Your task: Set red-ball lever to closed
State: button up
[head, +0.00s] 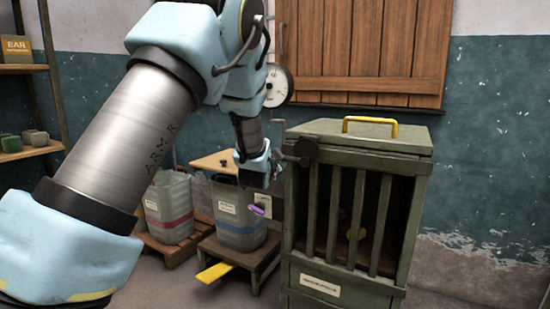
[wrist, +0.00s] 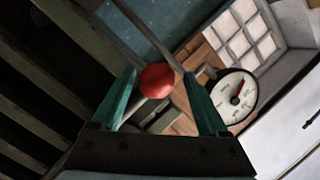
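In the wrist view the red ball (wrist: 157,80) of the lever sits between the tips of my gripper's two green fingers (wrist: 159,78). The fingers are apart, with a small gap on each side of the ball. A dark rod runs from near the ball toward the top of the picture. In the head view my gripper (head: 264,174) is at the left side of the green slatted cabinet (head: 315,268). A dark round fitting (head: 307,152) is on the cabinet's upper left corner. The red ball cannot be made out in the head view.
A yellow handle (head: 370,127) tops the cabinet. Two grey bins, one with a red band (head: 168,218) and one with a blue band (head: 246,224), stand to its left. A round gauge (head: 278,86) hangs on the wall beside wooden shutters (head: 362,50). A shelf (head: 30,152) is at far left.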

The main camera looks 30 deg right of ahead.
jog(key=shift+s+a+f, duration=0.1)
jog(key=shift+f, duration=0.05)
jog(key=v, duration=1)
jog(key=shift+s, duration=0.25)
jog(key=shift+a, duration=0.1)
